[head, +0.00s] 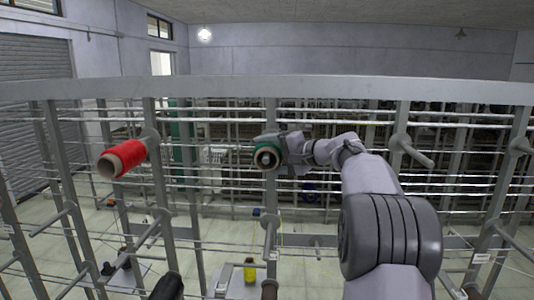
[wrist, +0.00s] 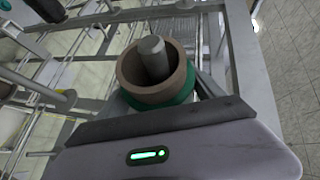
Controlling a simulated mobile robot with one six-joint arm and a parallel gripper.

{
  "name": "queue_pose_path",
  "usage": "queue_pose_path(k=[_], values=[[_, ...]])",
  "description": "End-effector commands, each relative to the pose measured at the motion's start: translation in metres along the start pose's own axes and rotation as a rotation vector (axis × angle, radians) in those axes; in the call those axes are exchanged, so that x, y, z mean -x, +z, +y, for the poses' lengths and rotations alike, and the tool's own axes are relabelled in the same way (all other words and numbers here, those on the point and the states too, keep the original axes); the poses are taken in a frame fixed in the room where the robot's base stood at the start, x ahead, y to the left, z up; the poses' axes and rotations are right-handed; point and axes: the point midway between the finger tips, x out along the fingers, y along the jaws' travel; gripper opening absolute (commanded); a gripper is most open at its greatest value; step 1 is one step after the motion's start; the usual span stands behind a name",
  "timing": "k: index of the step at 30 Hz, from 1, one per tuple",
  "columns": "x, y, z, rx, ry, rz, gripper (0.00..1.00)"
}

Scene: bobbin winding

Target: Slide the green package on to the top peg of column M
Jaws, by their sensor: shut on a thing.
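The green package (head: 267,157) sits at the top of the middle column (head: 271,120), with its open brown core facing the head camera. In the wrist view the green package (wrist: 180,100) shows a thick brown core, and a grey peg (wrist: 153,58) stands inside it, so the package is around the peg. My gripper (head: 283,148) is shut on the package from the right. In the wrist view one dark jaw lies along the near side of the package; the other jaw is hidden. I cannot read a column label M.
A red package (head: 122,159) hangs on the top peg of the column to the left. A bare top peg (head: 416,152) sticks out from the column to the right. Lower pegs (head: 270,238) and thin horizontal rails fill the rack. A yellow object (head: 249,271) stands low down.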

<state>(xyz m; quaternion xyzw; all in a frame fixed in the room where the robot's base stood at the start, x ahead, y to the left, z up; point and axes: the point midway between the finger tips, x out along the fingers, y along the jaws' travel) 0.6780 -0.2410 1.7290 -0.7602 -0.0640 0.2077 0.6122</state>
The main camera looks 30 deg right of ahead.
Motion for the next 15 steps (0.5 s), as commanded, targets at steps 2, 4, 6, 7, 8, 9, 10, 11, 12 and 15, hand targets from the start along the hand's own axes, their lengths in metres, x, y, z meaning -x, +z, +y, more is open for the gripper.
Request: queue_pose_path(k=[2,4,6,7,8,9,10,11,12,15], values=[[-0.0004,-0.0005,-0.0001,0.0,-0.001,0.0,0.27],[-0.0004,-0.0004,0.0003,0.0,-0.001,0.0,0.27],[-0.0004,-0.0003,0.0004,0.0,0.0,0.0,0.27],[-0.0004,-0.0003,0.0004,0.0,0.0,0.0,0.27],[-0.0004,-0.0003,0.0004,0.0,-0.001,0.0,0.27],[-0.0004,-0.0003,0.0006,0.0,0.0,0.0,0.27],[-0.0005,-0.0002,0.0009,0.0,0.0,0.0,0.27],[-0.0006,-0.0001,0.0013,0.0,-0.001,0.0,0.27],[-0.0007,0.0,0.002,0.0,-0.001,0.0,0.27],[-0.0013,0.0004,0.0044,0.0,-0.001,0.0,0.27]])
